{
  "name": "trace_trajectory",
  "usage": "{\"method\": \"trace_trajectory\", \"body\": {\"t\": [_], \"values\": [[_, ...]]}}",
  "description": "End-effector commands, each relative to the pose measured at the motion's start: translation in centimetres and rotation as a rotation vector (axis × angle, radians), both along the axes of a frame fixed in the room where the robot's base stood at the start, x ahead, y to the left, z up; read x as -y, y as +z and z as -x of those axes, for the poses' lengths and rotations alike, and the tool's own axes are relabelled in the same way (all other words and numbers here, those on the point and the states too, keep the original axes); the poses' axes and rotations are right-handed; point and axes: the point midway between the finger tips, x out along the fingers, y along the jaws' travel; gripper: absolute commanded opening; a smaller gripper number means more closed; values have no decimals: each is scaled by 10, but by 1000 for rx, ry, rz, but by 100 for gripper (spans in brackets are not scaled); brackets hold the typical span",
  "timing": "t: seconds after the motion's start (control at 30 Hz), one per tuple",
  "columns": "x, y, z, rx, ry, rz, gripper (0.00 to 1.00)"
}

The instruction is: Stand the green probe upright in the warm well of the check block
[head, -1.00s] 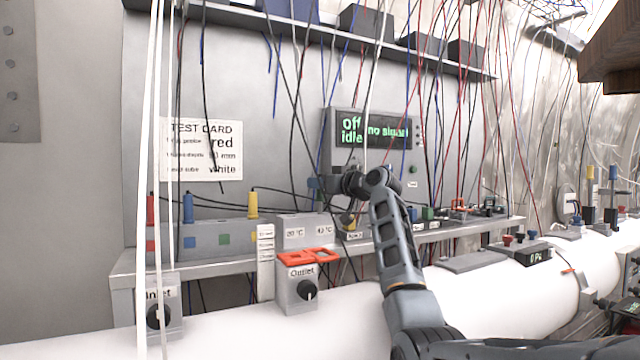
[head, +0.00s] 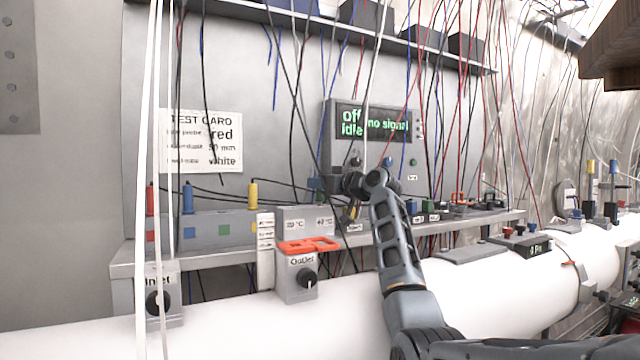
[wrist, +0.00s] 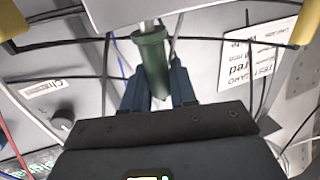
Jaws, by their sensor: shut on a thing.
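The green probe (wrist: 150,62) is between the two fingers of my gripper (wrist: 156,78), which is shut on it. Its thin metal end shows at the top of the wrist view, by the edge of a pale grey block (wrist: 150,8); I cannot tell whether it touches or enters it. In the head view the check block (head: 291,214) is a grey box with two temperature labels, the right one the higher, on the bench. My gripper is above and to the right of this block there. Its wells do not show clearly, and the probe is hard to make out there.
A grey rack (head: 208,236) left of the block holds red, blue and yellow probes; its green-marked place has none. Cables hang in front of the wall. An orange-topped Outlet box (head: 297,285) stands before the bench. A display (head: 374,128) hangs behind my arm.

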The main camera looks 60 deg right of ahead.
Motion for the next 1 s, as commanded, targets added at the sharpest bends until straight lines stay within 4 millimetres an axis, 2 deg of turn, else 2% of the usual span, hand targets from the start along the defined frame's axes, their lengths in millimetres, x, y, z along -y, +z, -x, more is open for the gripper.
{"method": "trace_trajectory", "body": {"t": [0.4,0.43,0.7,1.0], "values": [[0,-14,0,-2,0,-3,0],[0,-13,0,-2,0,-4,28],[0,-17,-1,-6,1,-8,54],[0,-19,-1,-8,1,-9,56]]}}
